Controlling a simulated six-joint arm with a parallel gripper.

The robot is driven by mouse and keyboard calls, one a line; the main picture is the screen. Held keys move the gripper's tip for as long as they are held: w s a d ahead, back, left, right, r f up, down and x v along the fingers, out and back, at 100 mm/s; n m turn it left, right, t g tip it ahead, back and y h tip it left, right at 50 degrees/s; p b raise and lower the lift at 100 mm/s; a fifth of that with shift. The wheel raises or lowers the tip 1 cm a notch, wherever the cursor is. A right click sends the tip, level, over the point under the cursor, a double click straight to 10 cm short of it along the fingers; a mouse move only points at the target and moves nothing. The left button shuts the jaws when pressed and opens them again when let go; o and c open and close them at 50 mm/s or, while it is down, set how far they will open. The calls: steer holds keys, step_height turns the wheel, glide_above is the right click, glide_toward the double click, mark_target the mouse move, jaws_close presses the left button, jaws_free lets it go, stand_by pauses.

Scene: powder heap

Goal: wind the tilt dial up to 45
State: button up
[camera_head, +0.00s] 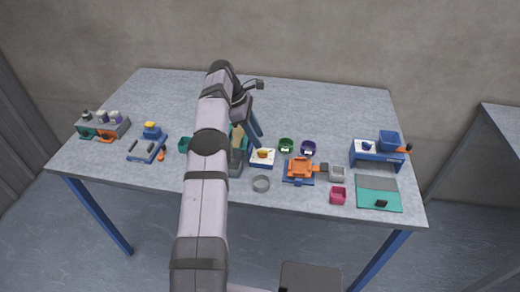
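A small white dial box with a yellow-orange knob (264,154) stands near the middle of the table. A second white face with a blue knob (367,146) is on a blue unit at the right. The scale marks are too small to read, so I cannot tell which is the tilt dial or its setting. My gripper (256,134) hangs down just behind and left of the yellow-orange knob, seemingly apart from it. My arm partly hides it, and its finger opening cannot be made out.
A blue hopper (390,140) stands at the right. An orange tray (301,168), green (286,145) and purple (308,147) cups, a grey ring (261,183) and a pink cup (338,195) lie near the middle. A bottle rack (104,126) stands left. The table's back is clear.

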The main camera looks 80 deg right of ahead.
steer(key=s+a+r+m+t+h+b, duration=0.1)
steer(key=s+a+r+m+b, duration=0.15)
steer(key=s+b, duration=0.4)
steer(key=s+a+r+m+h+b, duration=0.1)
steer(key=s+r+h+b, duration=0.15)
steer(key=b, duration=0.65)
steer(key=m+t+b, duration=0.1)
steer(key=m+t, duration=0.3)
steer(key=m, duration=1)
glide_toward(263, 152)
steer(key=shift+b+x, duration=0.3)
steer(key=shift+x, duration=3.55)
steer(key=shift+h, duration=0.25)
steer(key=c, duration=0.8)
